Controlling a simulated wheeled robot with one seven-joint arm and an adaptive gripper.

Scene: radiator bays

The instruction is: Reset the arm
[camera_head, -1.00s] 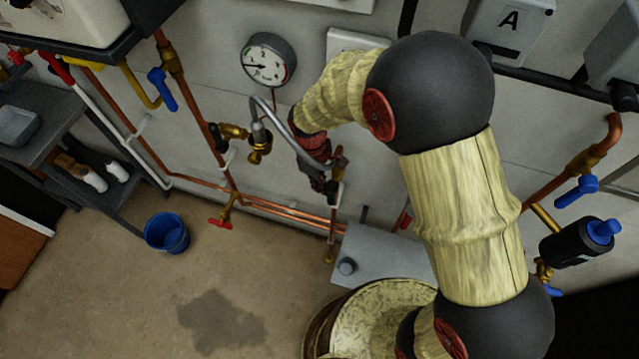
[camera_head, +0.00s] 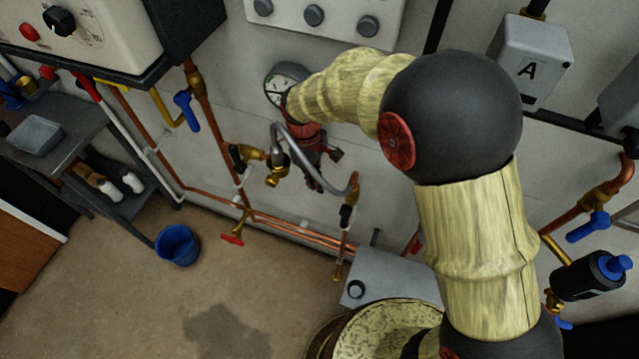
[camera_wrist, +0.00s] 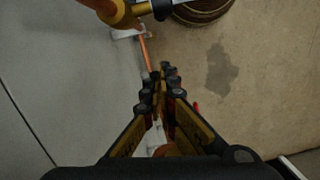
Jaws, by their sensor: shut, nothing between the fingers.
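My arm reaches from the lower right over to the wall. My gripper (camera_head: 316,183) hangs at its end with the fingers down, in front of the wall and near a grey curved hose (camera_head: 300,160). In the wrist view my gripper (camera_wrist: 163,70) has its fingertips together with nothing between them. The head view does not show whether the fingers touch the hose.
A pressure gauge (camera_head: 278,88) is partly hidden behind my arm. Copper pipes (camera_head: 300,235) with brass valves run along the wall. A blue bucket (camera_head: 177,246) stands on the floor. The left floor is mostly clear.

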